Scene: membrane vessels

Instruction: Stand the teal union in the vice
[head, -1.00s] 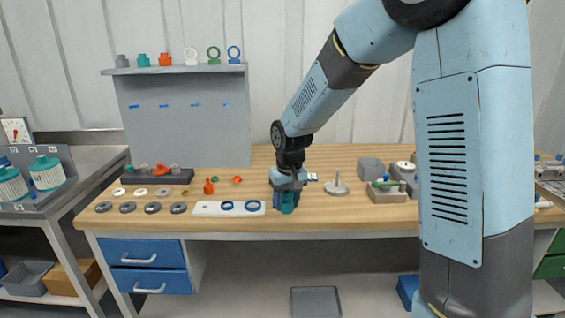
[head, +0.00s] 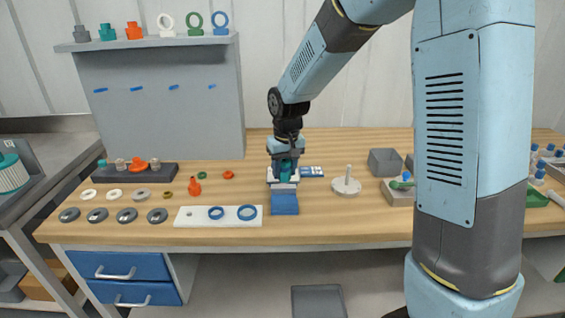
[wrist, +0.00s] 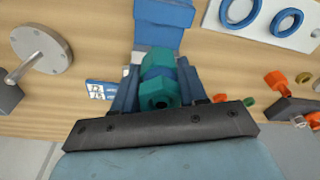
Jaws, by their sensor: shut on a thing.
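My gripper (head: 285,170) points down over the middle of the bench, shut on the teal union (head: 284,173). The vice (head: 285,203) is blue with light grey jaws, directly below and in front of the union in the head view. In the wrist view the vice (wrist: 164,14) lies just beyond the union. The union's lower end is hidden, so I cannot tell whether it sits between the jaws or above them.
A white plate (head: 190,221) with blue rings lies left of the vice. A grey disc with a post (head: 346,186) stands to the right, beside a blue-and-white card (head: 312,172). Several grey rings line the front left. A dark rack (head: 137,180) stands behind them.

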